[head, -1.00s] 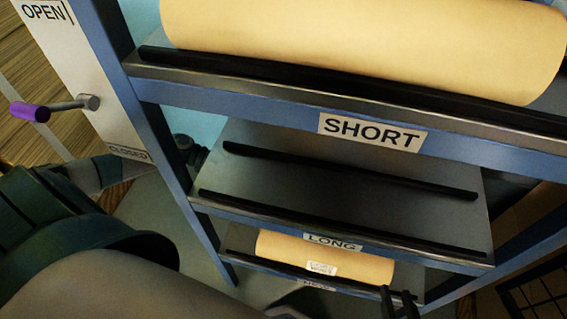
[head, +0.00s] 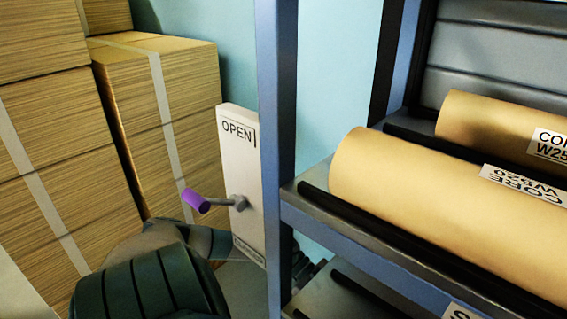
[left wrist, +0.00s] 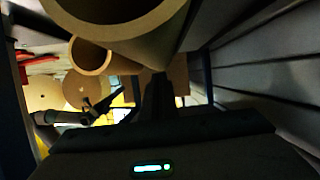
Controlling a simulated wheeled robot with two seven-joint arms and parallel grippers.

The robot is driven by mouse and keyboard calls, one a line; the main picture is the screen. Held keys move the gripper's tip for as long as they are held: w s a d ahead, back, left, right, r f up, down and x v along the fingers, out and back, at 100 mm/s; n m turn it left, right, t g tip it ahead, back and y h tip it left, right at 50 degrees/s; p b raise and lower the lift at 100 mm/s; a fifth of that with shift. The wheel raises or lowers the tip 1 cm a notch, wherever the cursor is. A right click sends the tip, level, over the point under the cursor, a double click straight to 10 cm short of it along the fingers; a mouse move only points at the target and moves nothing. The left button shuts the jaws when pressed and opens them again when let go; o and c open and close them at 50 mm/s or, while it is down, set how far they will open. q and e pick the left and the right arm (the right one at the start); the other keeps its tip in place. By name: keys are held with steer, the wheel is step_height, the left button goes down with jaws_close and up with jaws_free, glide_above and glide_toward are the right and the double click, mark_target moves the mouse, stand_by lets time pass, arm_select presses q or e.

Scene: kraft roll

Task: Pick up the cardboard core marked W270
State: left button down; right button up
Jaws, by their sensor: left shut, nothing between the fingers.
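No label reading W270 shows in the present views. In the head view a large tan core (head: 430,200) lies on the upper shelf with an upside-down label reading W520. Behind it lies another core (head: 480,118), its label cut off after W25. In the left wrist view my left gripper (left wrist: 157,92) is shut and empty, below a large core's open end (left wrist: 120,22). A smaller core end (left wrist: 90,55) shows beyond. A dark forked shape on a grey link may be my right gripper.
The blue rack post (head: 277,140) stands between my arm and the shelf. Left of it is a white panel (head: 238,165) marked OPEN, with a purple-handled crank (head: 196,201). Strapped stacks of cardboard (head: 150,110) fill the left. Slatted panelling runs along the wrist view's right.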

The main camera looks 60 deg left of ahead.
arm_select(q)
steer(key=s+a+b, duration=0.1)
steer(key=s+a, duration=0.2)
steer(key=a, duration=0.8)
steer(key=s+a+b, duration=0.2)
steer(key=s+a, duration=0.1)
steer(key=a, duration=0.9)
steer(key=shift+s+a, duration=0.15)
steer(key=shift+s, duration=0.2)
